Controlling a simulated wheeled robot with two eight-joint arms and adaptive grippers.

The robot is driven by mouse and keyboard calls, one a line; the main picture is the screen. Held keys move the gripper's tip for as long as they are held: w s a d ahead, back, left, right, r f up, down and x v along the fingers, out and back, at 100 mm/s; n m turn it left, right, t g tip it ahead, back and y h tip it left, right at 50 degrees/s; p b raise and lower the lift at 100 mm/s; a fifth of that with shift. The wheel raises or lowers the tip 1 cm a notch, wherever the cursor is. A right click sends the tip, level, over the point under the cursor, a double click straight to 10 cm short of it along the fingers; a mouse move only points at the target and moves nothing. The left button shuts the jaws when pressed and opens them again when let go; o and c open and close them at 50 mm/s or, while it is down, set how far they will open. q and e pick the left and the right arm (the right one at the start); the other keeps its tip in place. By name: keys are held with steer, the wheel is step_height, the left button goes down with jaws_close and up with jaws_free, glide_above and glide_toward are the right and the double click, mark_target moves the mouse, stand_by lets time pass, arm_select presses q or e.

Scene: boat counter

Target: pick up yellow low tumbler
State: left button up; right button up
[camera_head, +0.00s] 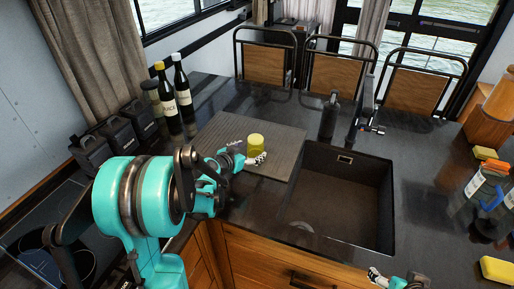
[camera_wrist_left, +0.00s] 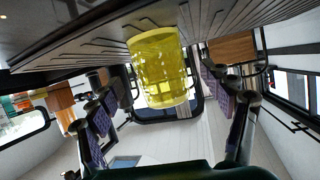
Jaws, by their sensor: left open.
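The yellow low tumbler (camera_head: 256,143) stands on a dark grooved board (camera_head: 285,137) left of the sink. My left gripper (camera_head: 250,161) is open, low over the board, at the tumbler's near side in the head view. In the left wrist view, which is upside down, the see-through yellow tumbler (camera_wrist_left: 160,68) appears ahead between the two spread fingers of my left gripper (camera_wrist_left: 161,90). A gap shows on both sides, and the fingers are not closed on it. My right gripper (camera_head: 378,277) shows only in part at the bottom edge; its jaw state is unclear.
Two dark bottles (camera_head: 183,90) and black canisters (camera_head: 135,118) stand at the left. The sink (camera_head: 340,190) is right of the board, with a black soap bottle (camera_head: 329,115) and faucet (camera_head: 365,110) behind.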

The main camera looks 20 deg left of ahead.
arm_select(q)
steer(key=b+x, duration=0.1)
steer(key=x, duration=0.3)
steer(key=shift+w+b, duration=0.3)
steer(key=shift+r, duration=0.1)
steer(key=c, duration=1.6)
steer(key=shift+r, duration=0.15)
